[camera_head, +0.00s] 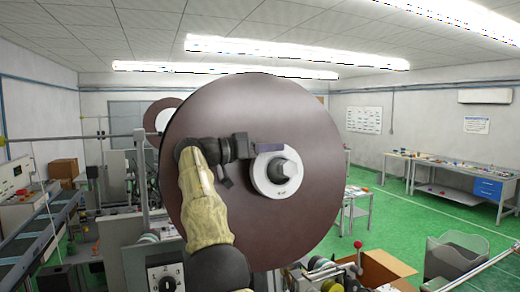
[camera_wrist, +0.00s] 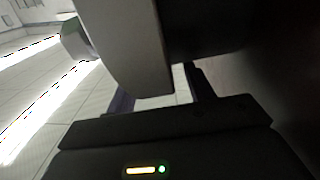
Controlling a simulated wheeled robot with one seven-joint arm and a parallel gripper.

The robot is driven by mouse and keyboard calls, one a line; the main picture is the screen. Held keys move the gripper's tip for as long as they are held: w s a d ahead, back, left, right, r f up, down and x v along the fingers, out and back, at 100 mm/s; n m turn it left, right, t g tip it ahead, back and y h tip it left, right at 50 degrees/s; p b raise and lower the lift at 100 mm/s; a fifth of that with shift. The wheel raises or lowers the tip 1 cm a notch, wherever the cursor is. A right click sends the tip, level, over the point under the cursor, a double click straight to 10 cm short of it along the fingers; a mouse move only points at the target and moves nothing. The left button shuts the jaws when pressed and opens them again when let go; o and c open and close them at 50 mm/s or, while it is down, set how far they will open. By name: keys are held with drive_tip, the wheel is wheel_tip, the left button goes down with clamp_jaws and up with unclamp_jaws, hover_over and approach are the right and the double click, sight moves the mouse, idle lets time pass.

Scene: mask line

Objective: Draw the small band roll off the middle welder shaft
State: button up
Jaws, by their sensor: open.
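A big brown disc (camera_head: 300,110) faces me in the head view. At its middle is a thick white ring (camera_head: 262,178), likely the small band roll, around a grey shaft end (camera_head: 283,170). My gripper (camera_head: 270,148) is open at the ring's upper edge. In the wrist view the white ring (camera_wrist: 128,40) reaches down between my two fingers (camera_wrist: 162,92), with the grey shaft end (camera_wrist: 75,40) to its left and the dark disc (camera_wrist: 205,25) to its right. I cannot tell whether the fingers touch the ring. My arm hides the disc's left part.
A smaller brown disc with a white centre (camera_head: 160,112) stands behind at the left. Machines with a control panel (camera_head: 165,278) stand below. A cardboard box (camera_head: 380,268) and a grey bin (camera_head: 455,262) are at lower right. Green floor (camera_head: 400,215) is open at the right.

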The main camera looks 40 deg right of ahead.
drive_tip(key=shift+d, duration=0.2)
drive_tip(key=shift+a, duration=0.1)
drive_tip(key=shift+c, duration=0.2)
drive_tip(key=c, duration=1.1)
drive_tip(key=shift+o, duration=0.2)
drive_tip(key=shift+r, duration=0.15)
drive_tip(key=shift+s, duration=0.15)
drive_tip(key=shift+s+a+r+b, duration=0.2)
drive_tip(key=shift+s+b, duration=0.55)
drive_tip(key=shift+b, duration=0.05)
drive_tip(key=shift+s+a+r+b, duration=0.15)
drive_tip(key=shift+s+b, duration=0.6)
drive_tip(key=shift+s, duration=0.05)
drive_tip(key=shift+s+a+r+b, duration=0.2)
drive_tip(key=shift+s+b, duration=0.55)
drive_tip(key=shift+b, duration=0.05)
drive_tip(key=s+a+r+b, duration=0.1)
drive_tip(key=s+b, duration=0.3)
drive_tip(key=s, duration=0.3)
drive_tip(key=shift+a+r+b, duration=0.35)
drive_tip(key=shift+a+r, duration=0.05)
